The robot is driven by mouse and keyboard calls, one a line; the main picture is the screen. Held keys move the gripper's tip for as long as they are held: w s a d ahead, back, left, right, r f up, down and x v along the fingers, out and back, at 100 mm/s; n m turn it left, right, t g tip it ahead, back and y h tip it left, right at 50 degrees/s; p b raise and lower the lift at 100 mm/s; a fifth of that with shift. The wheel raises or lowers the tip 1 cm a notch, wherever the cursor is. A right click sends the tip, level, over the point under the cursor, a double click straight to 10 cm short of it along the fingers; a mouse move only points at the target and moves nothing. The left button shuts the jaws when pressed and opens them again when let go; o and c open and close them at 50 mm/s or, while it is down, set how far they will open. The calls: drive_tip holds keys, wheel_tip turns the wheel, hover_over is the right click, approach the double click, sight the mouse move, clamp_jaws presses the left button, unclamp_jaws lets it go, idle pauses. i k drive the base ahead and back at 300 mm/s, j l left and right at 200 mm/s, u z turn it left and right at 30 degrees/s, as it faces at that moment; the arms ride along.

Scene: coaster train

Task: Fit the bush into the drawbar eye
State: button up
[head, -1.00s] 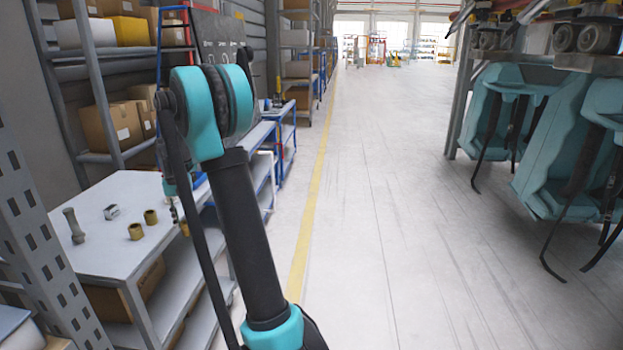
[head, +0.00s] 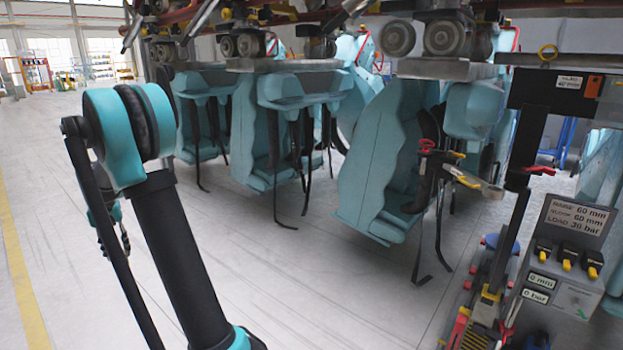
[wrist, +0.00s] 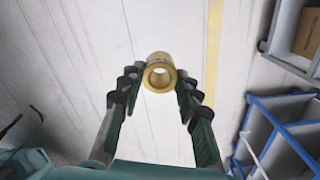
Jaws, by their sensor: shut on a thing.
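My gripper (wrist: 159,77) is shut on a brass bush (wrist: 158,60) in the wrist view. The bush is a short ring with an open bore, held between the fingertips above the floor. In the head view my arm shows at the left; the bush is not visible there. A metal part with a ring-shaped end (head: 492,191) juts out beside the hanging seats, with a yellow section behind it. I cannot tell for sure whether it is the drawbar eye.
A row of teal coaster seats (head: 375,165) hangs from the train on the right. The floor in front is clear. Blue-framed shelving (wrist: 280,130) shows in the wrist view.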

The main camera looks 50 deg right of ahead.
sight(493, 195)
drive_tip(key=z, duration=0.45)
drive_tip(key=l+z, duration=0.1)
drive_tip(key=z, duration=0.8)
drive_tip(key=l+z, duration=0.1)
drive_tip(key=z, duration=0.8)
drive_tip(key=l+z, duration=0.15)
drive_tip(key=z, duration=1.2)
drive_tip(key=i+l+z, duration=0.1)
drive_tip(key=z, duration=0.25)
drive_tip(key=i+l+z, duration=0.1)
drive_tip(key=z, duration=0.25)
drive_tip(key=i+z, duration=0.15)
drive_tip(key=z, duration=0.25)
drive_tip(key=i+l+u, duration=0.15)
drive_tip(key=i+u, duration=0.15)
drive_tip(key=u, duration=0.4)
drive_tip(key=i+l+u, duration=0.15)
drive_tip(key=u, duration=0.6)
drive_tip(key=l+u, duration=0.15)
drive_tip(key=u, duration=0.2)
drive_tip(key=i+l, duration=0.05)
